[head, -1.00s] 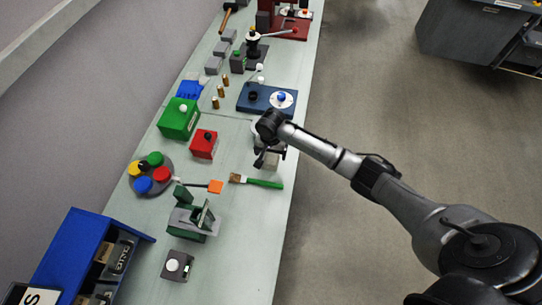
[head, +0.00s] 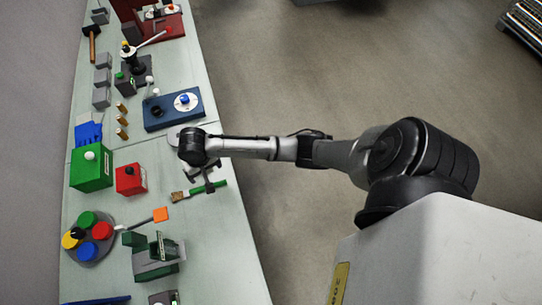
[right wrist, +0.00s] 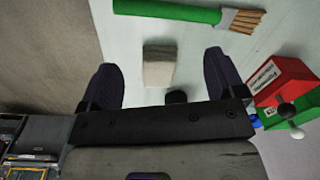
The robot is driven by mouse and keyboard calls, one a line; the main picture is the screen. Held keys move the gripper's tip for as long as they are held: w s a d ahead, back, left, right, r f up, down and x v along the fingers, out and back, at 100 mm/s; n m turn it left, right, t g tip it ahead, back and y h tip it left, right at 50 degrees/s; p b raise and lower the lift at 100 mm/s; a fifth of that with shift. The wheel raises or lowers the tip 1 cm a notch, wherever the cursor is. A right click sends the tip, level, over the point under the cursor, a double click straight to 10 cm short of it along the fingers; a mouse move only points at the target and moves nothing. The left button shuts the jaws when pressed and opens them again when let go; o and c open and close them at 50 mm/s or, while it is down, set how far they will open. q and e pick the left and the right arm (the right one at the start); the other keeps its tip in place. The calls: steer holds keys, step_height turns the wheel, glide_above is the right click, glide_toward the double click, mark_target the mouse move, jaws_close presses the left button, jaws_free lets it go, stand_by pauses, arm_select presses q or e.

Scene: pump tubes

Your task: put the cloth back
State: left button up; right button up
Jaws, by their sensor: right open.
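A small beige folded block, likely the cloth (right wrist: 158,65), lies on the pale bench. In the right wrist view it sits between and beyond the two dark fingers of my right gripper (right wrist: 160,84). The fingers are apart and do not touch it. In the head view my right gripper (head: 205,181) hangs over the bench near the green-handled brush (head: 203,190), and the beige block is hidden there. My left gripper is not in view.
The brush also shows beyond the block in the right wrist view (right wrist: 180,12). A red box (head: 130,180), a green box (head: 91,168) and a blue plate (head: 172,110) stand nearby. A round stand with coloured caps (head: 89,237) is closer. Open floor lies right of the bench.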

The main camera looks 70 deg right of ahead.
steer(key=s+a+f+n, duration=0.1)
steer(key=s+a, duration=0.1)
steer(key=s, duration=0.2)
steer(key=s+a+n+t, duration=0.1)
steer(key=s+a+n, duration=0.1)
steer(key=s, duration=0.2)
steer(key=s+a+f+n, duration=0.1)
steer(key=s+a+n, duration=0.1)
steer(key=s, duration=0.3)
steer(key=shift+a+f+y, duration=0.35)
steer(key=shift+y, duration=0.05)
steer(key=s+r+n+t, duration=0.2)
steer(key=s+r+n, duration=0.2)
steer(key=s, duration=0.8)
steer(key=shift+s+d+r+h, duration=0.35)
steer(key=shift+d+h, duration=0.05)
steer(key=shift+c, duration=0.4)
